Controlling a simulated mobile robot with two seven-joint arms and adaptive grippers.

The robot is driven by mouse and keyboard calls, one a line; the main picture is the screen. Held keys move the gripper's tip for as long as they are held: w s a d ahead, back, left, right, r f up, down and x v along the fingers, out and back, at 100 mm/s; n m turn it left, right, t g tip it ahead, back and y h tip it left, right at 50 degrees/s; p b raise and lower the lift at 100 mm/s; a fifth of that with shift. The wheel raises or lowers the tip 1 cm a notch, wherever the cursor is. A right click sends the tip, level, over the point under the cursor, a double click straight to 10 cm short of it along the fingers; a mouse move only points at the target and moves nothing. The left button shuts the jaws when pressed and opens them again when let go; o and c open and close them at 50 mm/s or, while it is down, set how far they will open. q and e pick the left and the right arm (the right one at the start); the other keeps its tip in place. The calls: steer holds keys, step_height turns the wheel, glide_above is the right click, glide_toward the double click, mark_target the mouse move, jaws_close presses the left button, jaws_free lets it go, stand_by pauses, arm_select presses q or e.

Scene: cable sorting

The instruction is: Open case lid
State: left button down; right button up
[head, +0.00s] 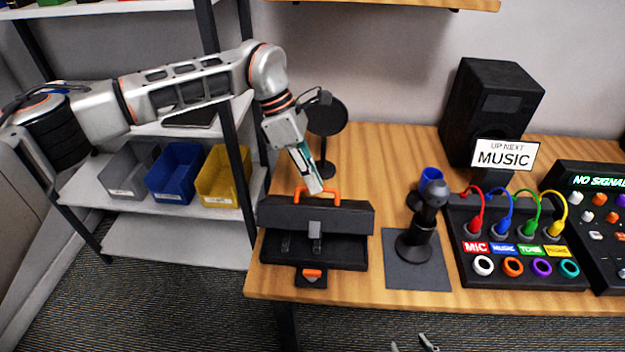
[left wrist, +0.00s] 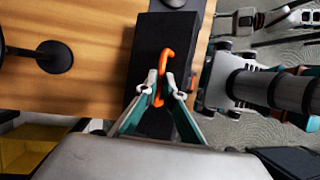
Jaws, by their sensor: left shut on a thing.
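The black case (head: 275,218) stands near the front left of the wooden table, with an orange handle (head: 331,193) at the back of its upper part. My left gripper (head: 314,188) reaches down from behind and is shut on the handle. In the left wrist view, the fingers (left wrist: 166,92) close around the orange handle (left wrist: 165,63) over the dark case (left wrist: 150,38). An orange-marked latch piece (head: 312,274) shows at the case's front edge. I cannot tell how far the lid is raised. My right gripper (head: 411,345) shows only its separated fingertips at the bottom edge.
A dark microphone stand (head: 416,246) stands on a mat right of the case. A panel with coloured cables (head: 520,270), a speaker (head: 488,110) and a sign (head: 503,155) are farther right. A round black stand (head: 327,117) is behind the gripper. A shelf with bins (head: 175,172) is left.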

arm_select(q)
steer(key=shift+f, duration=0.25)
steer(key=c, duration=2.2)
jaws_free()
steer(key=shift+w, duration=0.1)
steer(key=shift+o, duration=0.2)
steer(key=shift+r, duration=0.15)
steer(key=v, duration=1.1)
steer(key=shift+a+r, duration=0.2)
steer(key=shift+r, duration=0.15)
